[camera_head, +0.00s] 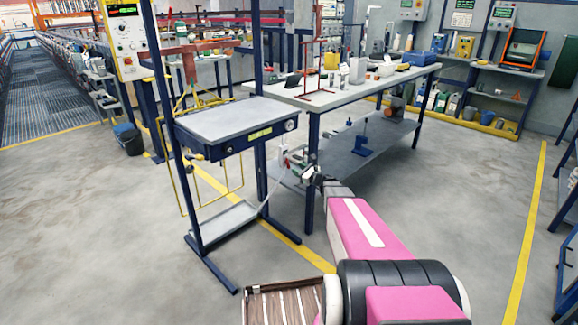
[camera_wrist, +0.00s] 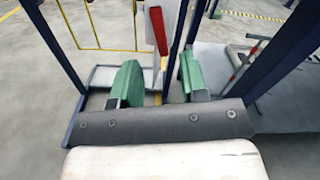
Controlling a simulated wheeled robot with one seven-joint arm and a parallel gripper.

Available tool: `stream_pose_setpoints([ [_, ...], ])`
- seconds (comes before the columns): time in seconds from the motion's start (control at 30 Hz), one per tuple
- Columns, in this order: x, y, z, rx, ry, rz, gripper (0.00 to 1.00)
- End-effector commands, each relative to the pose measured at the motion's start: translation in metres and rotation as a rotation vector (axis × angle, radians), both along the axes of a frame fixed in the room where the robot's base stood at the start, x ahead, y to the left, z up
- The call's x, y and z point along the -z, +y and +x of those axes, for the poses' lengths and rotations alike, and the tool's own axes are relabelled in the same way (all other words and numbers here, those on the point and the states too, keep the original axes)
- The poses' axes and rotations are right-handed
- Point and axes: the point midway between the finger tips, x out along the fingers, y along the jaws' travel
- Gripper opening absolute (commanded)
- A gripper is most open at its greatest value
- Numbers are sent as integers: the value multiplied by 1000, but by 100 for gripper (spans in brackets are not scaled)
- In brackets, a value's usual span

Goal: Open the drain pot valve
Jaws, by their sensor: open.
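A red lever handle with a pale metal end (camera_wrist: 158,30) shows at the top middle of the wrist view, most likely the drain pot valve's lever. My gripper (camera_wrist: 160,78) is open, its two green fingers apart with nothing held between them. The lever's lower end appears in line with the gap, beyond the fingertips; contact cannot be told. In the head view my gripper (camera_head: 293,160) is beside the right post of a blue stand, below its gauge. The stand's blue box (camera_head: 235,139) has a grey top and a round gauge. The valve body is hidden.
A pale tray (camera_head: 224,222) lies low in the stand. A workbench (camera_head: 340,92) with a lower shelf is right behind my gripper. A yellow frame (camera_head: 207,186) and blue posts stand close by. Open floor (camera_head: 420,205) lies to the right.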

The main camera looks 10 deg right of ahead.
Motion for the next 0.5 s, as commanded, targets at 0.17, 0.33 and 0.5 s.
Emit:
stream_pose_setpoints([
  [0.17, 1, 19, 29, -1, -1, 0, 40],
  [0.33, 0, 32, 46, -1, -2, -1, 40],
  [0.5, 0, 38, 53, 0, -1, -2, 40],
])
